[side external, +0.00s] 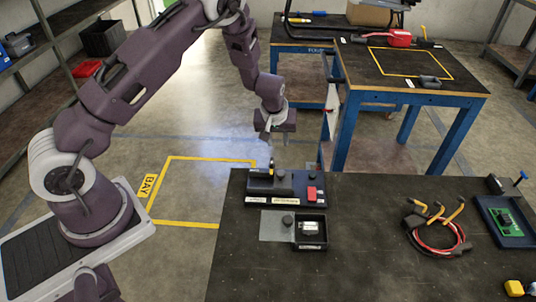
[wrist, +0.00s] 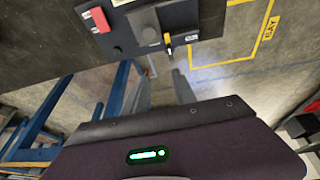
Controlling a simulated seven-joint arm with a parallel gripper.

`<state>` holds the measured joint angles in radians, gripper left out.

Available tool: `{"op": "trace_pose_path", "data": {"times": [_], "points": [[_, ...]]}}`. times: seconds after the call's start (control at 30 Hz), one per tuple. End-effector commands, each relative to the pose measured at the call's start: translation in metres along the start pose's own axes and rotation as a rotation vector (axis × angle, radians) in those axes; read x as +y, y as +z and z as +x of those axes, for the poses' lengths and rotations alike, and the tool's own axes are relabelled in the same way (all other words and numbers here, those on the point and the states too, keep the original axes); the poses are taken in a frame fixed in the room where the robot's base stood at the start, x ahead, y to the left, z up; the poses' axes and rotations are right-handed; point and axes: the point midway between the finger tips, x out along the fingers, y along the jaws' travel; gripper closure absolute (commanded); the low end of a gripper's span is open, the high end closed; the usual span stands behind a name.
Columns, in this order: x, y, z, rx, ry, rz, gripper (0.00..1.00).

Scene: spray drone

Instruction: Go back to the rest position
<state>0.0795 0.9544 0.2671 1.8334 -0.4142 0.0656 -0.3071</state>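My gripper (side external: 271,142) hangs in the air above and behind the far edge of the dark work table (side external: 375,215), fingers pointing down. In the wrist view its two grey fingers (wrist: 160,82) are apart, with floor visible between them and nothing held. A dark station (side external: 262,200) with a knob, a red block (side external: 311,193) and a small yellow-and-black part (side external: 270,166) sits at the table's far left. The station also shows at the top of the wrist view (wrist: 182,16), apart from the fingers.
A small black tray (side external: 311,244) holding a light part sits in front of the station. Red and black cables with yellow connectors (side external: 438,215) and a blue tray with a green board (side external: 503,222) lie right. Blue-legged benches (side external: 345,125) stand behind. The floor left of the table is clear.

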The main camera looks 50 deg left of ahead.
Motion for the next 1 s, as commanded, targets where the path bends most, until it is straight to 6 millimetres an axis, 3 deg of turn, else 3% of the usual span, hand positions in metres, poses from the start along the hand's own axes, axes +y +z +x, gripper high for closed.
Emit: {"op": "trace_pose_path", "data": {"times": [0.03, 0.1, 0.17, 0.2, 0.3, 0.4, 0.53, 0.7, 1.0], "points": [[0.012, -0.007, -0.049, -0.008, 0.056, 0.019, 0.67], [0.018, -0.003, -0.118, -0.034, 0.125, 0.075, 0.67], [0.016, 0.007, -0.176, -0.046, 0.180, 0.134, 0.67], [0.011, 0.016, -0.211, -0.049, 0.212, 0.179, 0.67], [-0.013, 0.048, -0.291, -0.039, 0.277, 0.305, 0.67], [-0.050, 0.089, -0.351, -0.007, 0.310, 0.439, 0.67], [-0.102, 0.142, -0.390, 0.050, 0.304, 0.591, 0.67], [-0.143, 0.179, -0.400, 0.100, 0.269, 0.691, 0.67], [-0.150, 0.185, -0.400, 0.106, 0.260, 0.707, 0.67]]}}
